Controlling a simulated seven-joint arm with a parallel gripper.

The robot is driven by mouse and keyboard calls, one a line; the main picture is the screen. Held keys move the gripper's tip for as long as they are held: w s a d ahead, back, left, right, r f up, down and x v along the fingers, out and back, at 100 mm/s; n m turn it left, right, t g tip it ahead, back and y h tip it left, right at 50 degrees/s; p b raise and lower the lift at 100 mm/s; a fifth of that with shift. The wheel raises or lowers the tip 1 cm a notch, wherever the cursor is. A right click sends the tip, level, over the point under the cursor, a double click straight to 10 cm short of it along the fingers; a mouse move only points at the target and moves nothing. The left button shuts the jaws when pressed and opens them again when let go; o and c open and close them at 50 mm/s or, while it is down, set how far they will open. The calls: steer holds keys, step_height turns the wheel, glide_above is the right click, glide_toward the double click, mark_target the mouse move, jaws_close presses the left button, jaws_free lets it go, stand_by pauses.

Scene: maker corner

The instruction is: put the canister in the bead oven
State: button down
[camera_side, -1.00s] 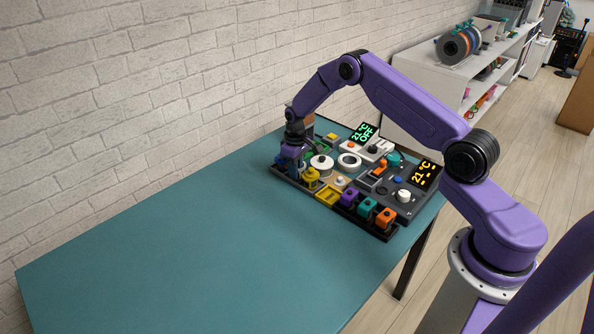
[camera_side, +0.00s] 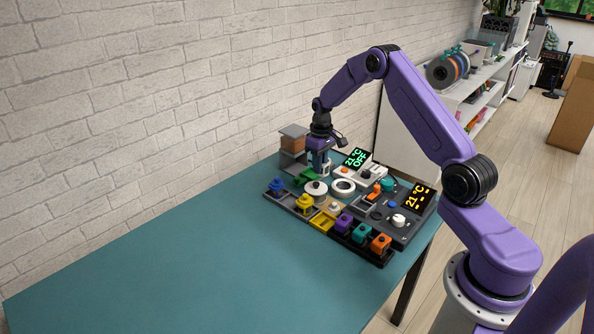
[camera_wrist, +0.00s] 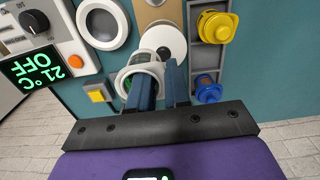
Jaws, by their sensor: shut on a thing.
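My gripper (camera_wrist: 162,85), with dark blue fingers, is shut on the canister (camera_wrist: 138,62), a pale, round-rimmed piece with green showing inside it. Most of the canister is hidden by the fingers. In the side view my gripper (camera_side: 319,165) is at the back of the equipment group, above the table. Two units carry temperature displays: a white one with a green "21 °C OFF" display (camera_side: 357,158), also in the wrist view (camera_wrist: 35,68), and a dark one with a yellow "21 °C" display (camera_side: 419,196). I cannot tell which is the bead oven.
A white ring (camera_side: 343,188) and a white disc (camera_side: 316,188) lie in front of my gripper. A rack holds a blue piece (camera_side: 276,184) and a yellow piece (camera_side: 304,202). Purple, teal and orange blocks stand along the front. The table's left part (camera_side: 170,265) is clear.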

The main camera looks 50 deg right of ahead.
steer(key=s+d+m, duration=0.2)
steer(key=s+d, duration=0.2)
steer(key=d, duration=0.3)
steer(key=shift+a+f, duration=0.15)
steer(key=shift+f, duration=3.45)
steer(key=shift+f, duration=0.5)
steer(key=c, duration=1)
jaws_free()
step_height(320, 180, up, 7)
